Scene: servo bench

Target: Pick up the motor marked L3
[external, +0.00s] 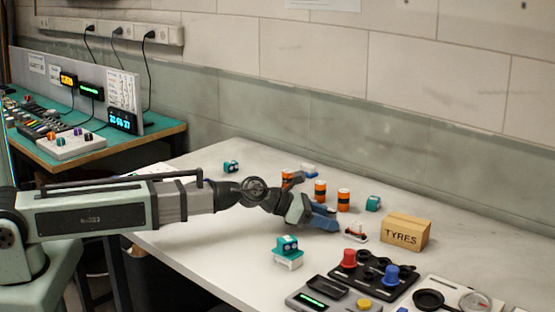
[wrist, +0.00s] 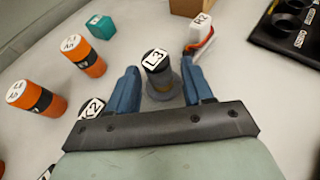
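The motor marked L3 (wrist: 156,62) stands between the two blue fingers of my gripper (wrist: 162,88) in the wrist view. It has a dark top with a white label, and its lower part is in a grey round piece. The fingers are apart, with a gap on each side of the motor, so my gripper is open around it. In the external view my gripper (external: 325,219) is low over the white table, and I cannot make out the L3 motor there.
A piece labelled K2 (wrist: 92,107) is close outside the left finger. A red-and-white item (wrist: 201,44) with a labelled top is beyond the right finger. Orange-and-black cylinders (wrist: 83,58) stand to the left. A TYRES box (external: 405,232) and a black tray (external: 365,274) are to the right.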

